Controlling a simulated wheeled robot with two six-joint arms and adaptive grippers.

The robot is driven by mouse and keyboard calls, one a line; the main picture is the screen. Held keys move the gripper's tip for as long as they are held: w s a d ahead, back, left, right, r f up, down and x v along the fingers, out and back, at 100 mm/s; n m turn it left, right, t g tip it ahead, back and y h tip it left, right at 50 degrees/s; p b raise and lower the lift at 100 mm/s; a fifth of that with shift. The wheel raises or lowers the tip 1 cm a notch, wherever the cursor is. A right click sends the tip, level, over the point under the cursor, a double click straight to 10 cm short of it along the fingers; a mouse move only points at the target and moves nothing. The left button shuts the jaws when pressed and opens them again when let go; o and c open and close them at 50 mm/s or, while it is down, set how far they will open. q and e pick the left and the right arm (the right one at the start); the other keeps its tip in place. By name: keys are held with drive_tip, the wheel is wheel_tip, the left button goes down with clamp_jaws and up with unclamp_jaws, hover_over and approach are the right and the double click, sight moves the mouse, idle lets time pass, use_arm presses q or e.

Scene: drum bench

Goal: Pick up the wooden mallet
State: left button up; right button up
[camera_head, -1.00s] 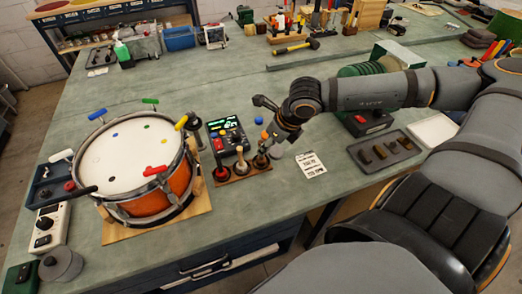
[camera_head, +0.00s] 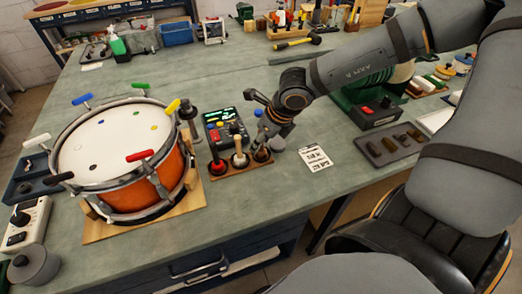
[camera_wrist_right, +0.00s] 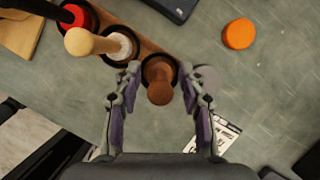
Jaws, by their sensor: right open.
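The brown, all-wood-looking mallet (camera_wrist_right: 159,84) stands in the end cup. The middle one has a pale handle (camera_wrist_right: 82,42) and a whitish head; the other is red (camera_wrist_right: 72,14). My right gripper (camera_wrist_right: 167,80) is open, its two fingers on either side of the brown mallet, with visible gaps; it does not grip it. In the head view my right gripper (camera_head: 262,140) hides most of that mallet. My left gripper is not in view.
The drum (camera_head: 110,145) with coloured clamps stands left of the rack. A dark device with a lit display (camera_head: 222,122) is behind it. A printed card (camera_head: 315,158) and an orange disc (camera_wrist_right: 239,34) lie nearby. A tray of dark pieces (camera_head: 390,145) is further right.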

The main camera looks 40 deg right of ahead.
drive_tip(key=shift+c, duration=0.4)
clamp_jaws()
drive_tip(key=shift+r, duration=0.2)
